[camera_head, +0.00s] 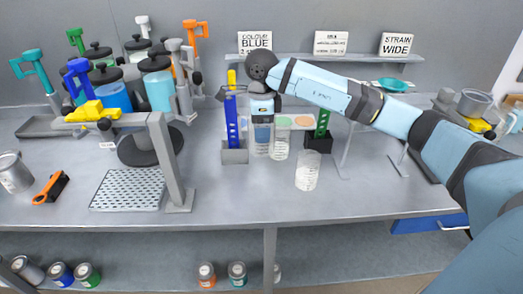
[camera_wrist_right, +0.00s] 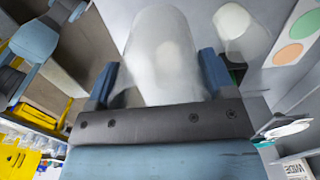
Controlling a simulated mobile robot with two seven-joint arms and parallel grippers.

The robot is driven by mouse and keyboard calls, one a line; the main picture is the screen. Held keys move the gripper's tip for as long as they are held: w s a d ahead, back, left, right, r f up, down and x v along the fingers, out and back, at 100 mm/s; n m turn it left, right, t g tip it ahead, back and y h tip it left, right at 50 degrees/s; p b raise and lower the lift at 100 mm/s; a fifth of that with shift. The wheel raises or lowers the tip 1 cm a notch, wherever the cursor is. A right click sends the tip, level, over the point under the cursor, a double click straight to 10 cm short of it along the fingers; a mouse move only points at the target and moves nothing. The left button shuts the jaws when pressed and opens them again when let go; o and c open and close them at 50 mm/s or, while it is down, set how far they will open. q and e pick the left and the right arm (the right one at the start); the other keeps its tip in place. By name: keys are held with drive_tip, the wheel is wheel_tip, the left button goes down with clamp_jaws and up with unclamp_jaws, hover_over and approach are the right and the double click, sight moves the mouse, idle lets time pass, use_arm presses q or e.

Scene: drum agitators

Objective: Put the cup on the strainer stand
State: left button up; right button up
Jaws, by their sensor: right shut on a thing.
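My right gripper (camera_head: 262,133) points down at the middle of the table, between the blue and green upright holders. It is shut on a clear, frosted cup (camera_wrist_right: 160,60), which fills the space between its blue fingers in the right wrist view. In the head view the held cup (camera_head: 261,149) is partly hidden by the fingers. A second clear cup (camera_head: 280,146) stands just right of it, and a third cup (camera_head: 308,172) stands nearer the front. A thin metal stand (camera_head: 345,150) shows under my right arm, partly hidden; I cannot tell whether it is the strainer stand.
A grey post (camera_head: 170,165) and perforated tray (camera_head: 128,189) stand left. Lidded drums (camera_head: 158,90) stand behind. A teal bowl-like piece (camera_head: 393,85) sits on the back shelf.

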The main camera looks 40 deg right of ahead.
wheel_tip(320, 180, up, 6)
drive_tip(key=f, duration=0.1)
drive_tip(key=s+a+f+n+p, duration=0.3)
drive_tip(key=s+a+n+p, duration=0.1)
drive_tip(key=n, duration=0.8)
drive_tip(key=s+a+f+n+p, duration=0.4)
drive_tip(key=s+a+n, duration=0.3)
drive_tip(key=n, duration=0.5)
drive_tip(key=shift+a+p, duration=0.65)
drive_tip(key=shift+a, duration=0.05)
